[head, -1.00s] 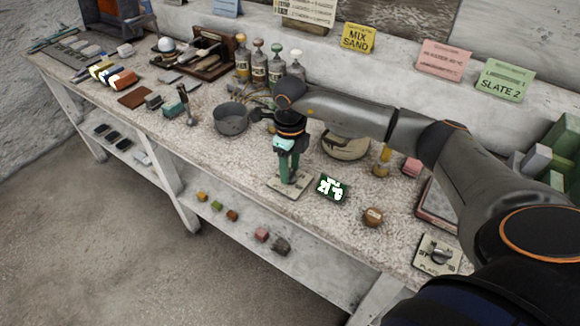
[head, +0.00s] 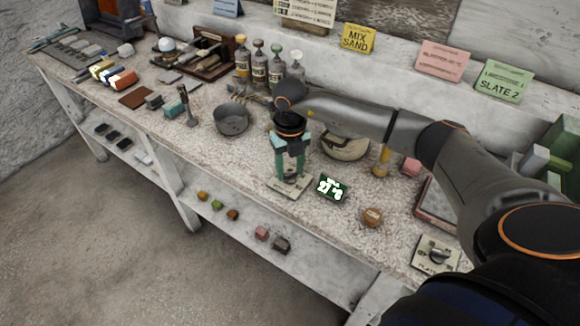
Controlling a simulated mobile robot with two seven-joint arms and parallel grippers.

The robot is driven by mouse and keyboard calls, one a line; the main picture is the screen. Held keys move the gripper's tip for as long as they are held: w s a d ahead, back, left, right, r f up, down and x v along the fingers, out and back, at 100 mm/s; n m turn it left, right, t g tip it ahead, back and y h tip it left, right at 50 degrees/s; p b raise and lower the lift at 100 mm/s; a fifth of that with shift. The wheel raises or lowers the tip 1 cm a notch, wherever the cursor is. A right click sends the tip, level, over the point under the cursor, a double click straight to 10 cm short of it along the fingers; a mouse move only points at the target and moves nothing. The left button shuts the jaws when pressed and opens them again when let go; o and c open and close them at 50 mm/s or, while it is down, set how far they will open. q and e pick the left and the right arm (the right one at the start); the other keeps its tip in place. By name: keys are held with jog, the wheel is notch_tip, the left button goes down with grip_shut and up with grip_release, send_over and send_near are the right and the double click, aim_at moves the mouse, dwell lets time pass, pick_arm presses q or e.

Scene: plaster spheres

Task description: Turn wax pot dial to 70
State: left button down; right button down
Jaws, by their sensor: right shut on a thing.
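A light dial plate (head: 283,190) lies on the bench; I take it for the wax pot dial, but its lettering is too small to read. My right gripper (head: 290,174) points down over it, its green fingers shut on the small dial knob (head: 291,178). The knob is partly hidden between the fingers. A small dark display (head: 332,188) with bright white digits lies just right of the plate; the digits are blurred. A second dial plate (head: 437,254) with a grey knob lies at the bench's right front. My left gripper is not in view.
A grey pan (head: 231,119) stands left of my right arm and a round pale vessel (head: 345,146) stands behind it. A brown round object (head: 372,217) lies near the front edge. Several bottles (head: 259,66) stand at the back.

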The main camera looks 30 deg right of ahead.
aim_at(290, 173)
dwell(0.4)
jog(key=shift+c, duration=1.6)
grip_release()
notch_tip(290, 173, up, 13)
jog(key=b, duration=0.1)
jog(key=shift+f, duration=0.2)
jog(key=shift+a+f, duration=0.1)
